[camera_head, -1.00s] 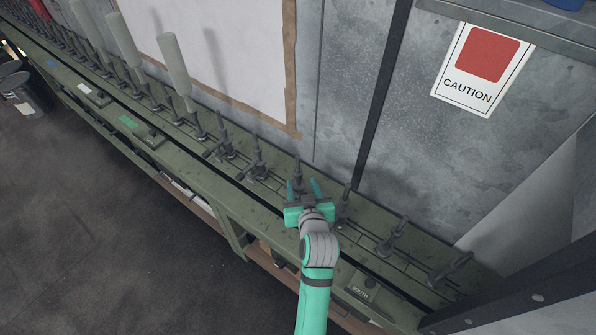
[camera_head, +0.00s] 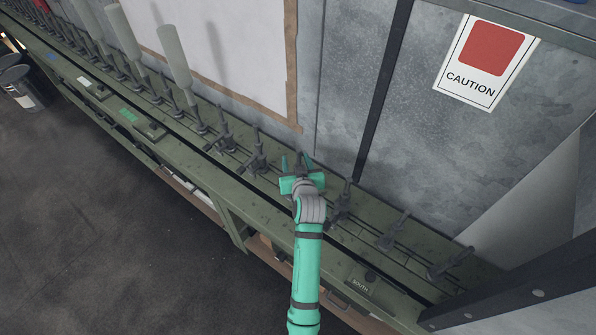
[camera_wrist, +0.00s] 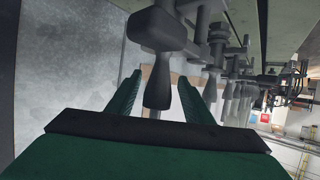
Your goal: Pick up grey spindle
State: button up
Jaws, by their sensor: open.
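A row of dark grey spindles stands on a green rail bench (camera_head: 265,205) along the wall. One grey spindle (camera_head: 300,158) is right at my gripper (camera_head: 296,163), partly hidden behind it. In the wrist view, which looks upside down, this spindle (camera_wrist: 157,92) hangs between the two green fingers of my gripper (camera_wrist: 158,85), with a gap on each side. My gripper is open and does not appear to touch it. Other grey spindles stand to the left (camera_head: 258,150) and right (camera_head: 342,200).
Pale bottles sit on spindles farther left, one of them nearest (camera_head: 174,55). A metal wall with a caution sign (camera_head: 485,60) stands close behind the bench. A dark bin (camera_head: 22,88) is at the far left. The floor in front is clear.

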jog(key=shift+w+d, duration=0.1)
jog(key=shift+d, duration=0.1)
jog(key=shift+d, duration=0.1)
jog(key=c, duration=0.5)
grip_shut()
jog(key=shift+r, duration=0.15)
notch_tip(320, 180, up, 10)
